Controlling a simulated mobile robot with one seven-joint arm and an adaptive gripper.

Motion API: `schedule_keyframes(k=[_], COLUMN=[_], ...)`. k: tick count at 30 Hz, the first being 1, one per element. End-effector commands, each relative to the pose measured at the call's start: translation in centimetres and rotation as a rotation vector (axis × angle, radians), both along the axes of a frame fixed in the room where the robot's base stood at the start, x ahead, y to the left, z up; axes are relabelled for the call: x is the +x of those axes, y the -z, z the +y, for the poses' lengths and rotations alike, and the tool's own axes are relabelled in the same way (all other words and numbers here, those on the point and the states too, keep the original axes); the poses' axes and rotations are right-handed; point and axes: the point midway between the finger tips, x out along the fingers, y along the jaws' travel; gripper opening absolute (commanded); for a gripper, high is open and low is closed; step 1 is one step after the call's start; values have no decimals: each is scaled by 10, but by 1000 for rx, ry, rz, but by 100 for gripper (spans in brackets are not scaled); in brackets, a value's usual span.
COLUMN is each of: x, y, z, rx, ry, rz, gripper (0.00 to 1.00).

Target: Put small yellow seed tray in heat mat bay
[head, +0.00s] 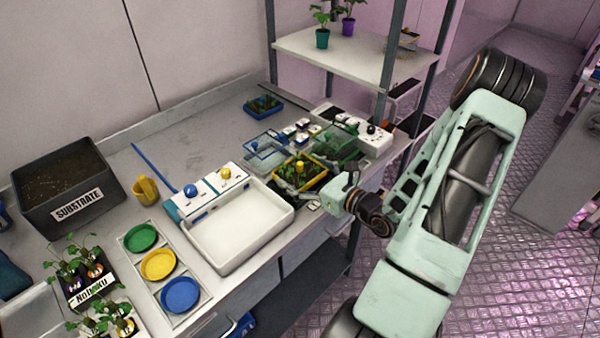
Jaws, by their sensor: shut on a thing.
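The small yellow seed tray (322,182) has a yellow rim, dark soil, green seedlings and a yellow knob-like piece in its middle. It is just right of the white basin, near the bench's front edge. My gripper (311,189) reaches in from the right and is shut on the tray; its fingers are small and partly hidden against the dark soil. I cannot tell whether the tray touches the surface below. A white box with a black knob (372,130) stands behind and to the right. No heat mat bay can be made out clearly.
A clear blue-rimmed container (264,152) and a clear green one (338,143) stand close to the tray. Small white-labelled blocks (297,130) lie between them. A blue seed tray (263,105) stands farther back. A shelf post (388,62) rises behind. The back-left bench is clear.

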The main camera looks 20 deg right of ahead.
Motion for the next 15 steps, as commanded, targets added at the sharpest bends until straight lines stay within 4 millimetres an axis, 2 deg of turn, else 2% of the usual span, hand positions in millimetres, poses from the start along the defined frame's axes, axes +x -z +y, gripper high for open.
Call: schedule_keyframes(k=[15], x=[0], y=[11], z=[0], rx=[0], ry=[-1], rz=[-1], gripper=[58])
